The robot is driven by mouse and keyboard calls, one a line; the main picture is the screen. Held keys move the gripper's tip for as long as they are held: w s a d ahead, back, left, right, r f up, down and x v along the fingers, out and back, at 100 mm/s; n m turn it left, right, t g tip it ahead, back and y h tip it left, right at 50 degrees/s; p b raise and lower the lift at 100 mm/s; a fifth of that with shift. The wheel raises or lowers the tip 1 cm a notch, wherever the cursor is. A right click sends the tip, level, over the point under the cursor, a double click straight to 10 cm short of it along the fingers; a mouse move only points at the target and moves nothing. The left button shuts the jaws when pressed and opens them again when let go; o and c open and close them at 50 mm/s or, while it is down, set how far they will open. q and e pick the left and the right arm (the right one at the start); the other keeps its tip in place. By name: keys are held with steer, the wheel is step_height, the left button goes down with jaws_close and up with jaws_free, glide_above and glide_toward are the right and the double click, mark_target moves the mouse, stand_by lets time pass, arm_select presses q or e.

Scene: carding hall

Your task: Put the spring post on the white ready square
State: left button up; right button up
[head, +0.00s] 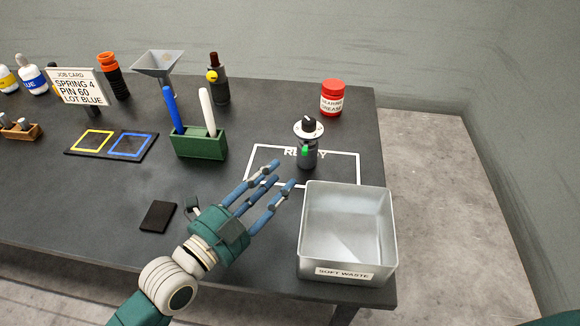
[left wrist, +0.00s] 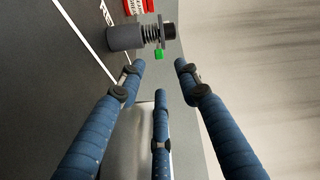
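The spring post (head: 307,157) stands upright inside the white ready square (head: 359,170), partly covering its READY lettering. It has a dark grey body, a green mark and a black top; a pale disc shows around the top in the head view. In the left wrist view the post (left wrist: 125,38) shows its coil spring beyond the fingertips. My left gripper (head: 274,178) is open and empty, just in front and left of the post, apart from it. Its fingers (left wrist: 160,80) are spread with nothing between them. My right gripper is not in view.
A metal soft waste bin (head: 344,272) stands close right of my left gripper. A red grease jar (head: 332,98) is behind the post. A green holder (head: 198,146), a tray with yellow and blue squares (head: 110,144) and a dark pad (head: 158,216) lie left.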

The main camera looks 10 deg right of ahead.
arm_select(q)
steer(key=shift+v, duration=1.25)
steer(key=shift+s+a, duration=0.25)
steer(key=shift+s, duration=0.05)
